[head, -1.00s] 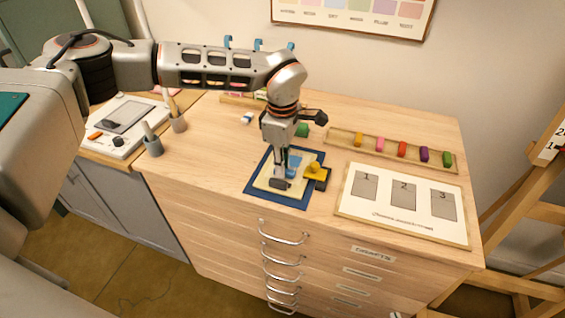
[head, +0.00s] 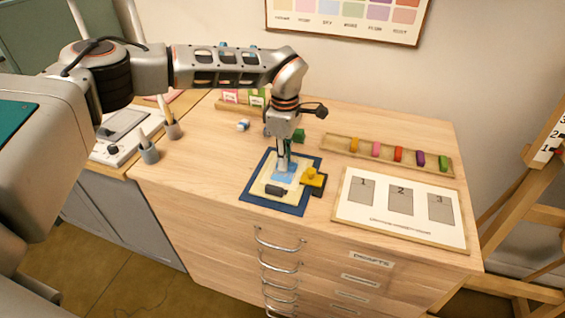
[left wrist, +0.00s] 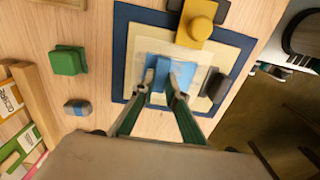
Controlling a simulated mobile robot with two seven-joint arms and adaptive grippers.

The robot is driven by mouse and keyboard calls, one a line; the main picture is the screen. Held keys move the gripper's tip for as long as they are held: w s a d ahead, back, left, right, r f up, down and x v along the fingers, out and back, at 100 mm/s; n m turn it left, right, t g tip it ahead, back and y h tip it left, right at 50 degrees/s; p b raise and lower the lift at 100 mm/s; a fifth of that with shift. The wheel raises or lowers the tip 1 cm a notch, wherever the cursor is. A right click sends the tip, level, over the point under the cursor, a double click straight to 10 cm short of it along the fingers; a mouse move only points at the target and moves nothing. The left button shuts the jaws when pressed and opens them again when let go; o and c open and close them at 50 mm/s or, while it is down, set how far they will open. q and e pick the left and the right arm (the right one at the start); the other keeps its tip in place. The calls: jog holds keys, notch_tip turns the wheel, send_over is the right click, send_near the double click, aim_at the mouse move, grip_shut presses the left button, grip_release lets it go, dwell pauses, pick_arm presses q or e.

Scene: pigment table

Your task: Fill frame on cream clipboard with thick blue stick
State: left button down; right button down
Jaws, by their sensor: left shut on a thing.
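The cream clipboard (head: 260,188) lies on a dark blue mat (head: 252,198) near the table's front edge. Its dark clip (head: 275,190) also shows in the left wrist view (left wrist: 217,87). Inside it a patch of blue colour (head: 284,175) fills much of the frame; paler parts show within it in the left wrist view (left wrist: 165,66). My left gripper (head: 283,163) points down over the patch, shut on the blue stick (left wrist: 160,92). The stick is mostly hidden by the fingers, and I cannot tell whether it touches the sheet. My right gripper is not in view.
A yellow knobbed block (head: 312,177) sits at the clipboard's right edge. A green block (head: 299,135) and a small blue-banded piece (head: 243,125) lie behind. A tray of coloured sticks (head: 390,153) and a numbered board (head: 400,205) are at right.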

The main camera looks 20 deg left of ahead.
pick_arm(q)
jog(key=shift+w, duration=0.2)
jog(key=shift+r, duration=0.1)
notch_tip(320, 180, up, 4)
jog(key=p, duration=0.3)
jog(key=shift+r+p, duration=0.15)
jog(key=shift+p, duration=0.25)
jog(key=shift+r+p, duration=0.6)
jog(key=shift+r, duration=0.65)
jog(key=shift+s, duration=0.1)
